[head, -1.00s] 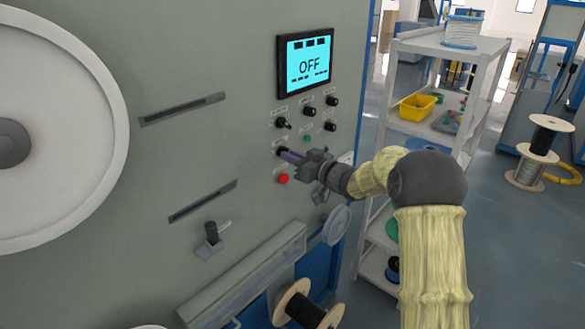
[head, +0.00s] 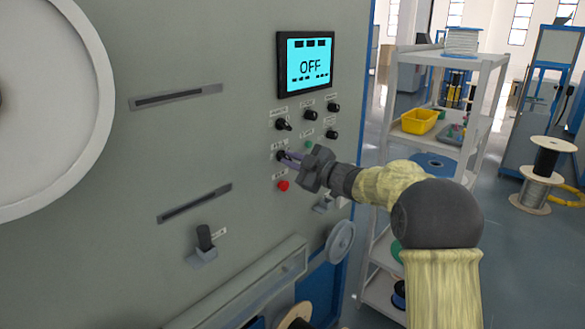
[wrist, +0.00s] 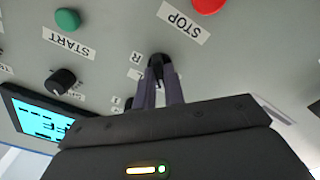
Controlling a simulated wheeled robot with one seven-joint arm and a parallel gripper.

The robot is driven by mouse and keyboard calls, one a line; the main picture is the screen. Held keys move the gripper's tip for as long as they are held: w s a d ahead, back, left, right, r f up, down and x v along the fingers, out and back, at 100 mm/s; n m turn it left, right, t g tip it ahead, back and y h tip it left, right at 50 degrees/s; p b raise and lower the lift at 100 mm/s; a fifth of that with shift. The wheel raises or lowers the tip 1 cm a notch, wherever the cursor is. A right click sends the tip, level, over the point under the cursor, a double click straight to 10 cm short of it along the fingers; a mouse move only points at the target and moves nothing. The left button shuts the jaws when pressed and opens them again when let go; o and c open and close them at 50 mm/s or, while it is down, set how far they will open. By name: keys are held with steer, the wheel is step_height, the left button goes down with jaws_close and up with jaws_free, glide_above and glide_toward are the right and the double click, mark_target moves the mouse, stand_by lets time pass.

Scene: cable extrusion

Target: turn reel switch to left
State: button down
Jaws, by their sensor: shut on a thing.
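The reel switch (head: 280,155) is a small black knob on the grey machine panel, between the label rows above the red button. It also shows in the wrist view (wrist: 156,62), between the fingertips, with a partly hidden label beginning with R beside it. My gripper (head: 287,156) is shut on this knob, its purple-grey fingers reaching in from the right. In the wrist view the two fingers (wrist: 160,75) lie on either side of it. The fingers partly hide the knob, so its exact pointing direction is hard to tell.
The red STOP button (head: 283,186) is just below the switch; the green START button (head: 309,144) is to its upper right. Several black knobs (head: 310,115) sit above. A shelf cart (head: 450,53) stands right of the machine.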

steer(key=shift+d+f+n, duration=0.1)
steer(key=shift+n, duration=0.2)
steer(key=c, duration=1.6)
jaws_free()
steer(key=shift+o, duration=0.6)
steer(key=b+v, duration=0.3)
steer(key=v, duration=1.4)
steer(key=shift+s+d, duration=0.1)
